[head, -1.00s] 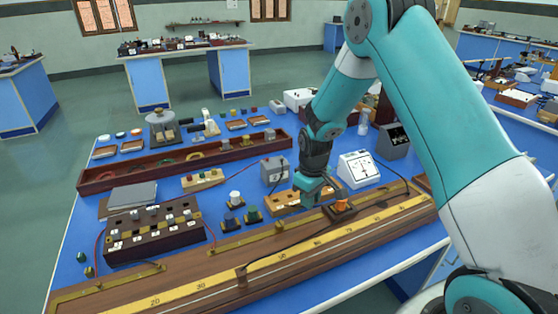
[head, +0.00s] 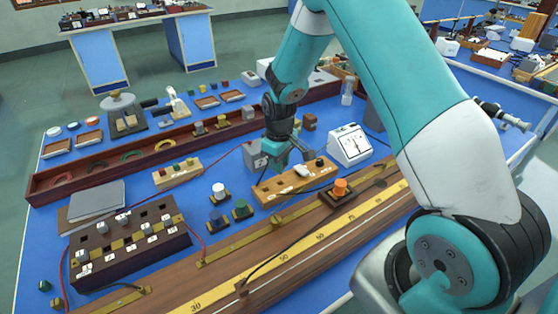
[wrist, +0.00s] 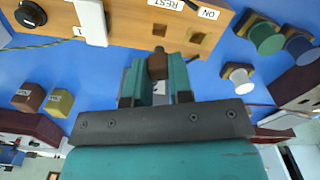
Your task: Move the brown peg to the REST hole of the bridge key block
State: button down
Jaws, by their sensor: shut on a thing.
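The bridge key block (head: 283,188) is a light wooden bar on the blue bench, with a white part and a black knob at its right end. In the wrist view the block (wrist: 125,22) shows square holes, the REST hole (wrist: 160,30) near the REST label and another hole (wrist: 196,38) near the ON label. My gripper (wrist: 158,78) is shut on the brown peg (wrist: 158,64). The peg appears just off the block's edge, in line with the REST hole, and apart from it. In the head view my gripper (head: 290,155) is behind the block; the peg is not clear there.
White (head: 219,190), blue (head: 216,218) and green (head: 240,208) knobbed terminals stand left of the block. A white meter (head: 350,144) stands right. The long wooden bridge (head: 310,215) with an orange-knobbed slider (head: 340,187) lies in front.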

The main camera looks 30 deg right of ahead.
jog(key=shift+f+b, duration=1.65)
jog(key=shift+f, duration=0.85)
jog(key=c, duration=0.9)
grip_release()
jog(key=shift+c, duration=0.2)
jog(key=shift+r, duration=0.1)
notch_tip(320, 180, up, 17)
jog(key=b, duration=0.1)
jog(key=shift+r, duration=0.1)
